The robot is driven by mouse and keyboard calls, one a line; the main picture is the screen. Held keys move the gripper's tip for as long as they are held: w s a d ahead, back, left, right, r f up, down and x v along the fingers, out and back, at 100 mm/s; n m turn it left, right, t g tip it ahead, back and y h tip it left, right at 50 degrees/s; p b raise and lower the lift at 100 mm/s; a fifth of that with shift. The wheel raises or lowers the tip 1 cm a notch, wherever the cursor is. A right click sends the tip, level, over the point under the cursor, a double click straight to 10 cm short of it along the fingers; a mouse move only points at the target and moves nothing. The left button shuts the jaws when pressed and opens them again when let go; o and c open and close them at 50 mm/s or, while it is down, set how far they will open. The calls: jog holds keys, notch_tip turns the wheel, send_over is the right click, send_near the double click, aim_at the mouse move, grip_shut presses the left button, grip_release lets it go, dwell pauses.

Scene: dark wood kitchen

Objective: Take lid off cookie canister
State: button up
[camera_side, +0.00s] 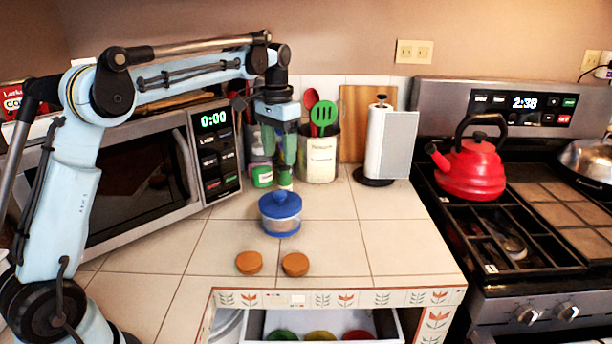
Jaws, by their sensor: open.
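The cookie canister (281,226) stands upright on the tiled counter, a small clear jar. Its blue lid (280,204) sits on top, with a round knob in the middle. My gripper (285,184) points down just above and slightly right of the knob, with its jaws open. Its fingertips are close to the knob; I cannot tell whether they touch it. Nothing is held.
Two round brown cookies (249,263) lie in front of the canister. Behind are a utensil crock (318,165), a green-labelled jar (262,176) and a paper towel holder (388,145). A microwave (140,170) stands left. The counter right of the canister is clear. An open drawer (378,318) is below.

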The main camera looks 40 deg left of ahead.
aim_at(280, 193)
notch_tip(280, 193, down, 10)
jog(key=shift+f, duration=0.25)
jog(key=c, duration=1.1)
jog(key=shift+r, duration=0.1)
